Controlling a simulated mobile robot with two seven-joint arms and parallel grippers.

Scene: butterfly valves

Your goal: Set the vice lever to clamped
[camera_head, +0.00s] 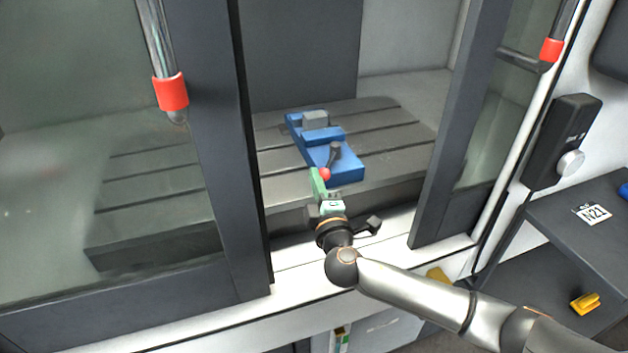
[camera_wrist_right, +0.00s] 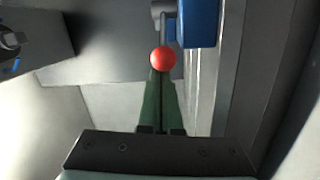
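The blue vice (camera_head: 328,148) stands on the slotted machine table inside the open enclosure. Its dark lever (camera_head: 334,154) ends in a red ball (camera_head: 324,174) on the near side. My right gripper (camera_head: 317,178) reaches in through the doorway, its green fingers right beside the ball. In the right wrist view the fingers (camera_wrist_right: 161,90) lie together, and the whole red ball (camera_wrist_right: 162,59) shows at their tips, not flanked by them. Whether they touch it I cannot tell. Part of the blue vice (camera_wrist_right: 197,22) shows beyond, at upper right. My left gripper is not in view.
Dark door frames flank the opening, with a glazed left door (camera_head: 90,150) and a right door frame (camera_head: 450,130). A control box (camera_head: 560,140) is on the right wall. A dark shelf (camera_head: 560,225) with a yellow object (camera_head: 585,303) below stands at right. The table (camera_head: 395,140) beside the vice is clear.

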